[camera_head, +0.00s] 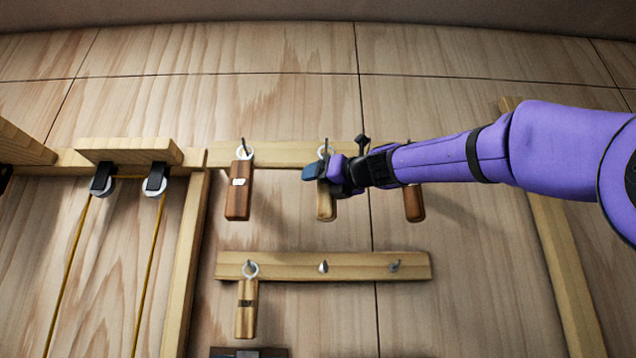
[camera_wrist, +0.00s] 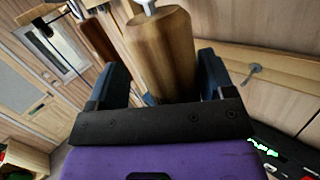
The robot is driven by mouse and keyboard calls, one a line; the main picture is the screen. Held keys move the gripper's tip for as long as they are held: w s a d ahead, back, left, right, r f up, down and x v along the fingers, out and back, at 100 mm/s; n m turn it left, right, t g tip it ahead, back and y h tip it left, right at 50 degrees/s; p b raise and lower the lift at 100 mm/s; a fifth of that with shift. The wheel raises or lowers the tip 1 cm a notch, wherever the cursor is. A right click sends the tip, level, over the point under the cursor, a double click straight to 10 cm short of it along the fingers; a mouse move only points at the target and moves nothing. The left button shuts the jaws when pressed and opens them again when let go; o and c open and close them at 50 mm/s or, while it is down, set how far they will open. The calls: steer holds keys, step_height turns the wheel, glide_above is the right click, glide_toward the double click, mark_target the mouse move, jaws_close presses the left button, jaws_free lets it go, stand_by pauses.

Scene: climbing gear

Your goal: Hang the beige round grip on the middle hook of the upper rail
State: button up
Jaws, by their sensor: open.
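The beige round grip (camera_head: 325,205) hangs upright below the middle hook of the upper rail (camera_head: 290,154). Its white ring (camera_head: 325,151) is at that hook, though my gripper partly covers the area. My gripper (camera_head: 327,172) is open around the upper part of the grip. In the wrist view the grip (camera_wrist: 163,55) stands between the two dark blue fingers (camera_wrist: 160,82), with a gap visible at the left finger. Contact at the right finger is hard to tell. Part of the white ring (camera_wrist: 146,5) shows at the grip's end.
A dark brown grip (camera_head: 238,200) hangs on the upper rail's left hook, and another brown grip (camera_head: 414,205) hangs at the right. The lower rail (camera_head: 340,266) holds a striped grip (camera_head: 246,310) at its left; its other hooks are bare. Pulleys with cords (camera_head: 154,180) are far left.

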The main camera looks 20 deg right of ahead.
steer(key=v, duration=0.9)
steer(key=shift+s+d+f, duration=0.1)
steer(key=shift+s+f, duration=0.05)
steer(key=s+a+f+n+g+h, duration=0.15)
steer(key=s+f+n+g, duration=0.3)
steer(key=f+n, duration=0.7)
steer(key=s+f+n+g+h, duration=0.25)
steer(key=s+f+n, duration=0.3)
steer(key=f, duration=1.05)
steer(key=s+d+f+n+g+h, duration=0.2)
steer(key=s+f+n, duration=0.4)
steer(key=f, duration=0.5)
steer(key=s+d+f+n+g+h, duration=0.2)
steer(key=s+f+n, duration=0.5)
steer(key=f, duration=0.5)
steer(key=shift+d+n+g+h, duration=0.4)
steer(key=shift+n+g, duration=0.3)
steer(key=shift+n, duration=0.5)
